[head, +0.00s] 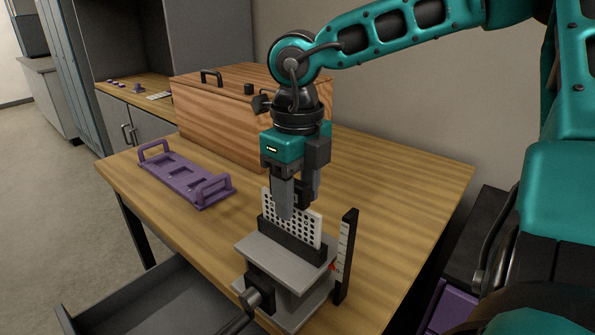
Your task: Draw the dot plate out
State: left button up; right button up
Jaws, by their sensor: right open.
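The dot plate (309,229) is a white plate with rows of dark dots. It stands upright in a dark slotted holder on top of a grey stand (284,258) near the table's front. My right gripper (296,208) points down over the plate, its fingers at the plate's upper part and hiding some of it. The jaws are open; I cannot tell whether a finger touches the plate. My left gripper is out of view.
A black upright scale (346,255) stands right beside the stand. A purple tray with two handles (183,178) lies on the table at left. A wooden box (225,115) stands behind. An open grey drawer (150,305) is at front left. The table's right side is clear.

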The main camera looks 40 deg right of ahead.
jog(key=shift+f, duration=0.2)
grip_shut()
dwell(0.8)
